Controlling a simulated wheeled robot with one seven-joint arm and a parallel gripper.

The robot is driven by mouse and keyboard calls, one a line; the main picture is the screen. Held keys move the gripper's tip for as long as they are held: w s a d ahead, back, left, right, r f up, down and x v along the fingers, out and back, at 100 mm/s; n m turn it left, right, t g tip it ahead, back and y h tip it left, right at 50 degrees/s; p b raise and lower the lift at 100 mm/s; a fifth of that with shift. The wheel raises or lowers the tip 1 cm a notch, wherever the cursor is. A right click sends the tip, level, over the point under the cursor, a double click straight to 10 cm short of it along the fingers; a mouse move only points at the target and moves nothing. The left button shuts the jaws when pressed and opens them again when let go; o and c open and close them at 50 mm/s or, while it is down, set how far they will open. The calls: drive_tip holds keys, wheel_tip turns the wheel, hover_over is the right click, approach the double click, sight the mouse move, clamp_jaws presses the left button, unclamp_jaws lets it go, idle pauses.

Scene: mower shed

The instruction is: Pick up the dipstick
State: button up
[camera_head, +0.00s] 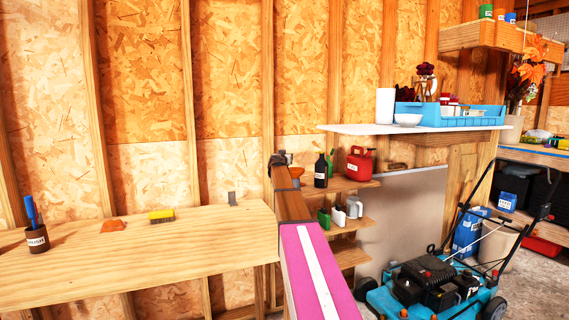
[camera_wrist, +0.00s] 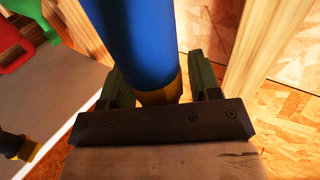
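I cannot make out the dipstick for certain in either view. My gripper (camera_wrist: 160,85) has its two dark green-padded fingers well apart in the wrist view. A blue cylinder with a yellow lower end (camera_wrist: 137,45) shows in line with the gap between them, and I see no clear grip on it. In the head view my gripper (camera_head: 278,160) is raised at the shelf's left end, and my arm hides part of it. The teal lawn mower (camera_head: 425,285) stands on the floor at the lower right.
A workbench (camera_head: 150,255) at left carries a brush cup (camera_head: 36,238) and a yellow brush (camera_head: 161,216). A shelf (camera_head: 345,184) beside my arm holds a red can (camera_head: 359,165) and a dark bottle (camera_head: 320,172). A blue tray (camera_head: 450,117) sits on the white top above.

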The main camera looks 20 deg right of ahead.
drive_tip(key=c, duration=0.7)
drive_tip(key=shift+r, duration=0.1)
